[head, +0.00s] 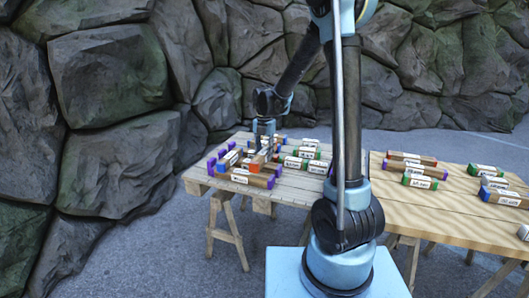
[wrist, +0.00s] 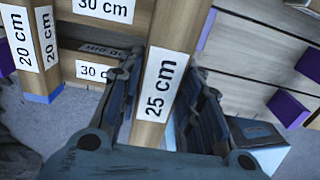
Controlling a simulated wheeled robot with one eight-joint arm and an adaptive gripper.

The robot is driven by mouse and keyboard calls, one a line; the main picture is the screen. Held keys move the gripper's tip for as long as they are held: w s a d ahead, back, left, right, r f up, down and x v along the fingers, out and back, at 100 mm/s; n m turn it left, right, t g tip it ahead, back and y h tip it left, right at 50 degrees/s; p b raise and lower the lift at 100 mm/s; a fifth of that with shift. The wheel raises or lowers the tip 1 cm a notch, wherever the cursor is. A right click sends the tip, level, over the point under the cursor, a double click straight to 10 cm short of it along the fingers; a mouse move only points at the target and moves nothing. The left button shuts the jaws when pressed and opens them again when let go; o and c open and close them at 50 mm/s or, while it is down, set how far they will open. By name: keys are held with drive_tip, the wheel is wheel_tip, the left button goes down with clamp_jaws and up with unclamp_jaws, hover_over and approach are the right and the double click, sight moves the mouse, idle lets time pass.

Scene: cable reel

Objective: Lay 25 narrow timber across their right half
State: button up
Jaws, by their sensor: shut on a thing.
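My gripper (wrist: 163,78) is shut on a narrow timber labelled 25 cm (wrist: 160,88), with one finger on each side of it. In the head view my gripper (head: 262,146) is at the left table, among a cluster of timbers. An orange end (head: 254,168) shows just below the gripper there. Beside the held timber in the wrist view are timbers labelled 30 cm (wrist: 105,10) and a blue-ended timber labelled 20 cm (wrist: 38,50). A purple-ended timber (head: 246,179) lies at the front of the cluster. I cannot tell whether the held timber touches those below it.
The left slatted table (head: 290,190) stands on trestles, with purple-ended pieces (head: 221,155) along its left side. Green-ended timbers (head: 307,152) lie behind. The right table (head: 400,205) bears red-ended (head: 412,159), green-ended (head: 420,181) and blue-ended (head: 503,197) timbers. A stone wall stands behind.

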drive_tip(key=shift+s+f, duration=0.1)
drive_tip(key=shift+f, duration=2.05)
drive_tip(key=shift+f, duration=0.35)
drive_tip(key=o, duration=1.2)
drive_tip(key=shift+o, duration=0.2)
drive_tip(key=shift+r, duration=0.1)
